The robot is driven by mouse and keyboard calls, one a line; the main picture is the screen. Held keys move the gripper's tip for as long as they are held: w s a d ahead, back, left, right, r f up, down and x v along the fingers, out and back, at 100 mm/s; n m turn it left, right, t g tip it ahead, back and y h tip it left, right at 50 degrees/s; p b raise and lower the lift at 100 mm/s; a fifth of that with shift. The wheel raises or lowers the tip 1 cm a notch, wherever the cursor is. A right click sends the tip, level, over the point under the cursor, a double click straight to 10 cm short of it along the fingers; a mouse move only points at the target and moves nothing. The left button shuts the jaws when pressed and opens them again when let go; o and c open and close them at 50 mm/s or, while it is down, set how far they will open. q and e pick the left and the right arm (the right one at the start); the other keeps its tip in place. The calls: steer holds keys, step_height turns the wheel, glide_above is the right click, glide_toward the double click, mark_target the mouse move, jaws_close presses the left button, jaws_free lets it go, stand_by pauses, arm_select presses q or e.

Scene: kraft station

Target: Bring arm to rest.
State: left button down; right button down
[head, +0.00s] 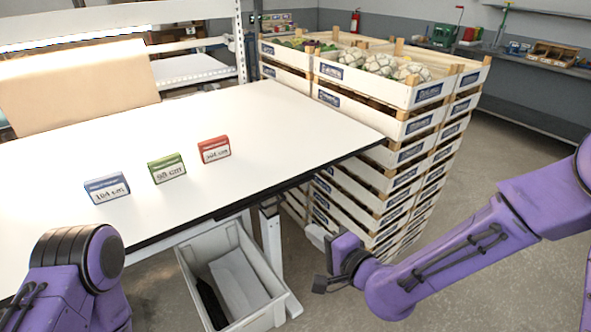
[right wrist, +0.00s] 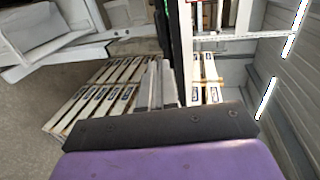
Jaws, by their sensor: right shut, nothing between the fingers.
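My right arm (head: 465,250) comes in from the right in the head view. Its gripper (head: 317,238) is off the table's front right corner, in front of the stacked crates, and points left. In the right wrist view the gripper's fingers (right wrist: 160,84) are together with nothing between them. Part of my left arm (head: 75,275) shows at the bottom left of the head view. My left gripper is outside the picture.
The white table (head: 270,130) holds a blue card (head: 107,188), a green card (head: 167,168) and a red card (head: 214,149). A grey bin (head: 271,310) stands below its front edge. Stacked crates (head: 425,123) stand behind my right gripper. Floor to the right is open.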

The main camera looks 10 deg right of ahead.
steer(key=s+d+f+n+g+h, duration=0.2)
steer(key=s+d+f+h, duration=0.3)
steer(key=f, duration=0.4)
steer(key=s+d+f+n+g+h, duration=0.1)
steer(key=s+d+f+g+h, duration=0.15)
steer(key=d+f, duration=0.6)
steer(key=s+d+f+n+g+h+b, duration=0.1)
steer(key=s+d+f+g, duration=0.2)
steer(key=s+f, duration=0.4)
steer(key=s+d+f+n+g+h+b, duration=0.1)
steer(key=s+d+f+g+h, duration=0.1)
steer(key=s+f, duration=0.5)
steer(key=s+d+g, duration=0.1)
steer(key=s+d, duration=0.1)
steer(key=s, duration=0.4)
steer(key=shift+f, duration=0.15)
steer(key=shift+h, duration=0.25)
